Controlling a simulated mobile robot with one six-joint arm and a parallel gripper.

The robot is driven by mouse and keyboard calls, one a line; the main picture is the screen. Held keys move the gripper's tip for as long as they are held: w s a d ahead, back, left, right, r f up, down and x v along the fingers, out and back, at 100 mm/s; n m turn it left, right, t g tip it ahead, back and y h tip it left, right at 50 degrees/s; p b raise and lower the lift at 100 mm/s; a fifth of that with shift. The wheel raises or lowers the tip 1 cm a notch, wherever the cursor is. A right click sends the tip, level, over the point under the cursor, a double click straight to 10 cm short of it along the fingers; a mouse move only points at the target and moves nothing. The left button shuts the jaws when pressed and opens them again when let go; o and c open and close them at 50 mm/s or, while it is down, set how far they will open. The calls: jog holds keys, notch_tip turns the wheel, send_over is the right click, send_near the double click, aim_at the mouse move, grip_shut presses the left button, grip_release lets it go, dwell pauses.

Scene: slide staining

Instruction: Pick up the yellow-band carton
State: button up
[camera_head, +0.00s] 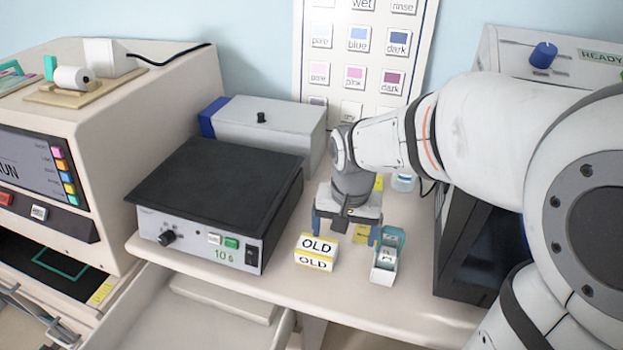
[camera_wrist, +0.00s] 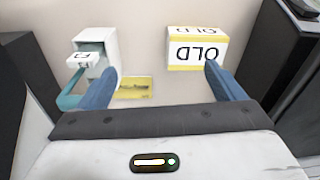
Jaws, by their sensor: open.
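A white carton with yellow bands and the word OLD (camera_head: 316,252) sits on the bench near its front edge. It also shows in the wrist view (camera_wrist: 197,52), upside down, beyond the right fingertip. My gripper (camera_head: 346,230) is open, with its blue fingers pointing down behind the carton. In the wrist view my gripper (camera_wrist: 163,86) has nothing held between its fingers. The right finger overlaps the carton's lower corner there; I cannot tell whether they touch. A yellow labelled piece (camera_wrist: 135,88) shows between the fingers, nearer the left one; my gripper partly hides it in the head view.
A small open white box with a teal lid (camera_head: 384,266) stands right of the carton. A black-topped hotplate (camera_head: 215,185) stands to the left, a grey box with a blue end (camera_head: 265,130) behind. A dark device (camera_head: 470,245) stands at right. An open drawer is below left.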

aim_at(317, 245)
jog(key=shift+o, duration=1.1)
jog(key=shift+m+g, duration=0.4)
jog(key=shift+m, duration=0.2)
jog(key=w+a, duration=0.1)
jog(key=a, duration=0.1)
jog(key=w+a+f+p, duration=0.1)
jog(key=shift+w+a+f, duration=0.1)
jog(key=shift+w+a, duration=0.3)
jog(key=shift+w+a+f, duration=0.1)
jog(key=shift+a+f, duration=0.1)
jog(key=shift+a, duration=0.05)
jog(key=f, duration=0.5)
jog(key=f+p, duration=0.1)
jog(key=f, duration=0.1)
jog(key=shift+a+f, duration=0.4)
jog(key=c, duration=1)
